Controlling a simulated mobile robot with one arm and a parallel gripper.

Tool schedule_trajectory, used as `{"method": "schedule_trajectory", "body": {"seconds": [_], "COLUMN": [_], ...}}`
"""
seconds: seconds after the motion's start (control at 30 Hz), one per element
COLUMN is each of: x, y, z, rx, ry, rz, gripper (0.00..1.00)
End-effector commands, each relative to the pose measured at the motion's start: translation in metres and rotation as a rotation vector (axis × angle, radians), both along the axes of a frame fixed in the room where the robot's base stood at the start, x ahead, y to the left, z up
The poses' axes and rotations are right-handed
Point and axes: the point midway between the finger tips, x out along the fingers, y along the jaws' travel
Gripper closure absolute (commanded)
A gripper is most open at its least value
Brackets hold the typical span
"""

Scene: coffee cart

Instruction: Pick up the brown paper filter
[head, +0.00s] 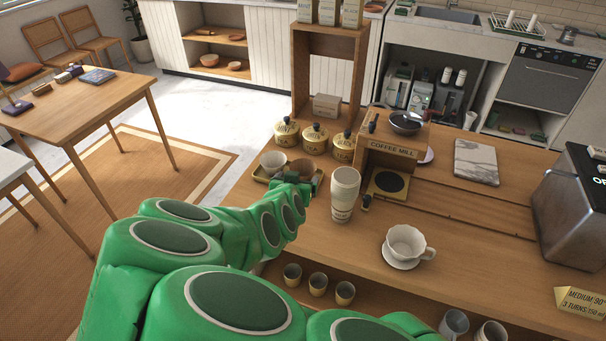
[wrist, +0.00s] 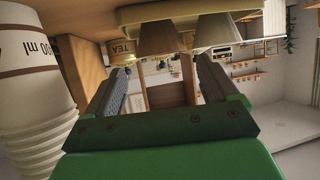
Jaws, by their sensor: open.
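The brown paper filter (head: 302,166) sits at the right end of a small yellow tray (head: 259,176), partly hidden by my gripper in the head view. A whitish filter (head: 273,160) stands beside it on the left. My gripper (head: 301,187) is open at the near side of the brown filter. The wrist view appears upside down. There the brown filter (wrist: 158,39) shows at the top, beyond and roughly between the open fingertips (wrist: 158,66), with nothing held. The whitish filter (wrist: 214,31) is right of it. I cannot tell whether a finger touches the brown filter.
A tall ribbed cup stack (head: 344,195) stands close right of my gripper, also large in the wrist view (wrist: 30,75). Yellow canisters (head: 315,138) stand behind the tray. The coffee mill (head: 392,160) and a white cup on a saucer (head: 407,244) are farther right.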

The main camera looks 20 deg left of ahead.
Motion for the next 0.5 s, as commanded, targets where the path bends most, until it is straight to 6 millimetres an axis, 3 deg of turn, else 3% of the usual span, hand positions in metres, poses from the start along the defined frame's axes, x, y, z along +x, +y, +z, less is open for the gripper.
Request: {"method": "schedule_trajectory", "body": {"seconds": [0.5], "x": [0.022], "y": [0.004], "z": [-0.012], "rx": [-0.004], "ry": [-0.003], "rz": [0.000], "gripper": [0.13]}}
